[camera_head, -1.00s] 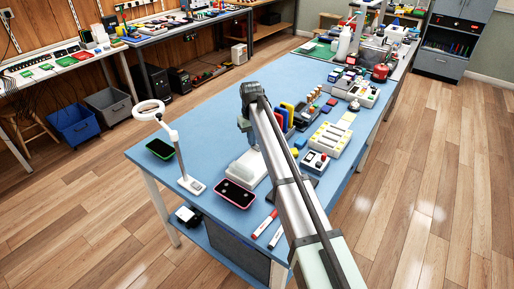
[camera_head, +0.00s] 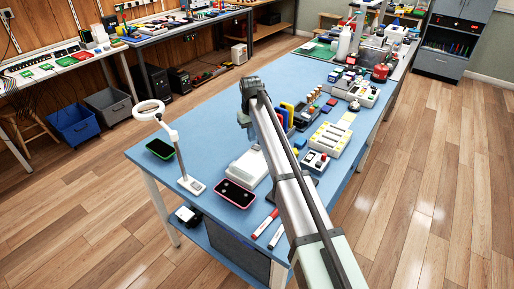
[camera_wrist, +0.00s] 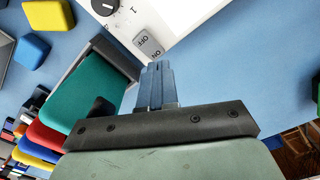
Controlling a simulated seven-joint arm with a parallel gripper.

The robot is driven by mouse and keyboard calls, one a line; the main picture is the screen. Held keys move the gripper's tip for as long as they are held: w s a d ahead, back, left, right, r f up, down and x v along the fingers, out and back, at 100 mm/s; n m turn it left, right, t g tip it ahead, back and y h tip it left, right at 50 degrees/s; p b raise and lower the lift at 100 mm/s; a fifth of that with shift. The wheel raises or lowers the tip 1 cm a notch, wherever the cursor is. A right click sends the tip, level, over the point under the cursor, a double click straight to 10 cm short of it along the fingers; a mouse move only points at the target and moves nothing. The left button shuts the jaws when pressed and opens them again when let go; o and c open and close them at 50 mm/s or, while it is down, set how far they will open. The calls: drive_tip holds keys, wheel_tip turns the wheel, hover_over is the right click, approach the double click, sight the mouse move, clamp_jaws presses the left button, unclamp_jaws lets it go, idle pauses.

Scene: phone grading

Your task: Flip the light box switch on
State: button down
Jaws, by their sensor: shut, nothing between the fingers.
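The light box is a white slab; it lies on the blue table in the head view (camera_head: 246,170), and its corner fills the top of the wrist view (camera_wrist: 195,18). Its grey rocker switch (camera_wrist: 148,44), marked OFF and ON, sits near the box edge beside a black dial (camera_wrist: 104,5). Which side of the rocker is pressed I cannot tell. My gripper (camera_wrist: 157,68) is shut and empty, its blue-grey fingertips just short of the switch's ON end in the picture; contact is not visible. In the head view the switch is too small to make out.
A rack with teal, red and yellow panels (camera_wrist: 87,92) stands close left of my fingers in the wrist view. A ring lamp (camera_head: 150,110), a pink-edged phone (camera_head: 235,194) and markers (camera_head: 266,223) surround the box.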

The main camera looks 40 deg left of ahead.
sight(252, 147)
drive_tip(key=shift+r, duration=2.3)
